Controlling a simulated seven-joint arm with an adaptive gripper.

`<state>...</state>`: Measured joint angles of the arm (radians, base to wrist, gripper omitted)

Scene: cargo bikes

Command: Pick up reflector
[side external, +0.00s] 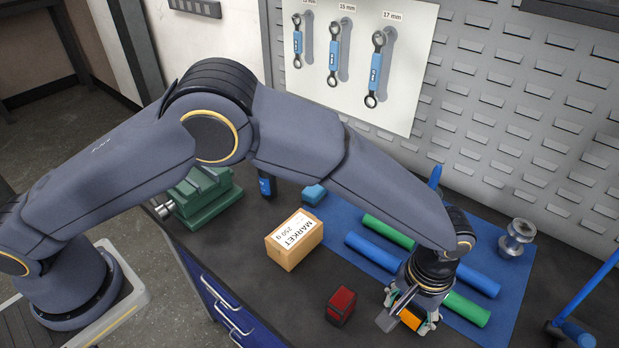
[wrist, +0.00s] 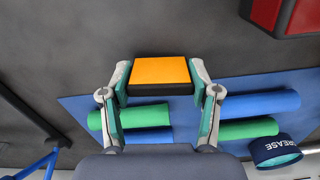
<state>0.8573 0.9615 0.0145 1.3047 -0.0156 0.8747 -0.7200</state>
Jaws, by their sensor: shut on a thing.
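The reflector (wrist: 160,70) is a small block with an orange face and a black base. In the wrist view it sits between my gripper's two fingertips, which touch its left and right ends. My gripper (side external: 409,317) points down near the front edge of the blue mat, shut on the reflector. In the side external view, the orange face (side external: 411,321) shows between the fingers, partly hidden by them. I cannot tell whether it touches the bench or is just above it.
A red and black block (side external: 341,306) lies left of my gripper. Green and blue rolls (side external: 373,252) lie on the blue mat (side external: 340,225). A grease container (wrist: 275,150) shows in the wrist view. Dark bench between the boxes is clear.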

